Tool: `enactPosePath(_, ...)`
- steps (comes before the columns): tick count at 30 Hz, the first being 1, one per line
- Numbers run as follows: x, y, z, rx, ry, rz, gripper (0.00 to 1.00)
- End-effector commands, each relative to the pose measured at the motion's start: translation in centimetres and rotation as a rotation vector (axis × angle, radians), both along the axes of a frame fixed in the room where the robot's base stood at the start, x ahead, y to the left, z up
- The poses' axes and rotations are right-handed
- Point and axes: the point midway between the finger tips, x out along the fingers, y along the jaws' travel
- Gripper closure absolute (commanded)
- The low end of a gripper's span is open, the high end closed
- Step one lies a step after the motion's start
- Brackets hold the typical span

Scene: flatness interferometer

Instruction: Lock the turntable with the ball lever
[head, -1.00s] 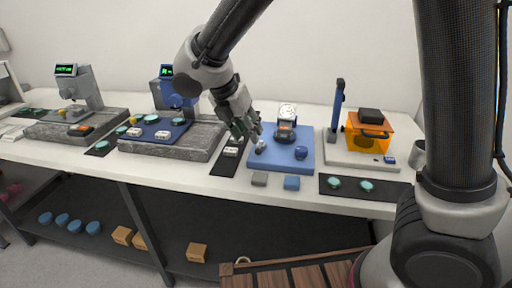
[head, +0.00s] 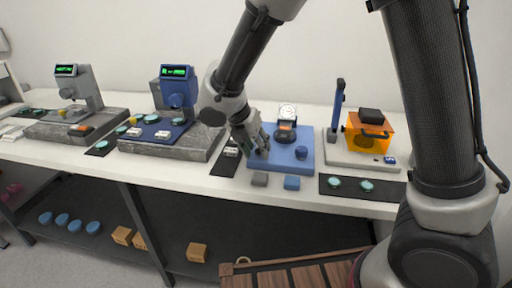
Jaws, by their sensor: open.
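The blue base plate (head: 285,166) lies on the bench in the head view, right of the middle. A round stand, which may be the turntable, (head: 286,139) sits near its back, with an orange-and-dark piece on top. A blue knob (head: 301,152) stands on the plate's right side. My gripper (head: 259,152) points down over the plate's left part, fingers apart. It covers the spot where a small grey ball-like part, possibly the ball lever, showed earlier. I cannot tell whether the fingers touch it.
A white dial gauge (head: 288,112) stands behind the round stand. An orange-covered station (head: 366,137) is at the right, a blue instrument (head: 176,92) at the left.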

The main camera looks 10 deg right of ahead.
Motion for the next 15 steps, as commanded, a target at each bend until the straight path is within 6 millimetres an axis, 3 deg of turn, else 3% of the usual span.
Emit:
enactPosePath(1, 0.00, 0.01, 0.02, 0.000, 0.000, 0.000, 0.63)
enactPosePath(7, 0.00, 0.01, 0.03, 0.000, 0.000, 0.000, 1.00)
enactPosePath(15, 0.04, 0.07, 0.05, 0.000, -0.001, -0.009, 1.00)
